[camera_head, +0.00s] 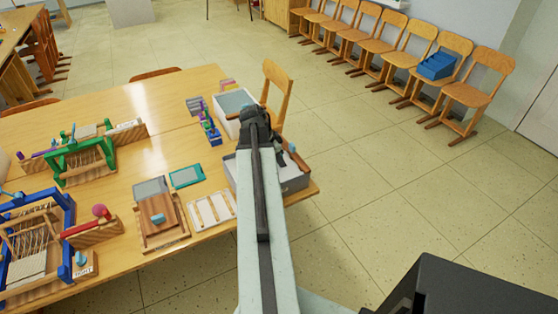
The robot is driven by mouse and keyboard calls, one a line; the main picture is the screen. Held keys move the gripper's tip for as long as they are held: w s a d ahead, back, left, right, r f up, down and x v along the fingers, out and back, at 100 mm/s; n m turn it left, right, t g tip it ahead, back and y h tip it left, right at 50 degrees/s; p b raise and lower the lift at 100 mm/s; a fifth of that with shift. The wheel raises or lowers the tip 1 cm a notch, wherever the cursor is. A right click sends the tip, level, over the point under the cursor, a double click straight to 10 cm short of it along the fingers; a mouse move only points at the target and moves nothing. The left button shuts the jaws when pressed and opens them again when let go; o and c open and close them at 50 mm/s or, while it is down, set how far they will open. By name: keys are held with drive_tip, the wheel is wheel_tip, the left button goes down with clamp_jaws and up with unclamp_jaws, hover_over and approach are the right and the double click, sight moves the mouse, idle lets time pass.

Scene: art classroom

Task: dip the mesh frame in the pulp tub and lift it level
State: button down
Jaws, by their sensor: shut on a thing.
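My gripper (256,115) is at the far end of my outstretched arm, over the table's right side. It is shut on what looks like the mesh frame, a flat grey panel (234,101) just left of the jaws. My arm hides the grip itself. The panel looks roughly level, at the white-walled tub (233,130) that appears to be the pulp tub. I cannot tell whether it touches the pulp or is above it.
A grey tray (296,181) lies partly under my arm at the table's corner. A teal frame (187,177), a wooden board (160,217), a white slatted rack (212,209), and green (85,158) and blue (62,207) looms occupy the table. A chair (277,88) stands behind the tub.

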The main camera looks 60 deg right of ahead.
drive_tip(key=shift+r+p, duration=3.45)
drive_tip(key=shift+r, duration=0.05)
wheel_tip(320, 180, up, 5)
drive_tip(key=p, duration=0.5)
drive_tip(key=shift+r, duration=0.1)
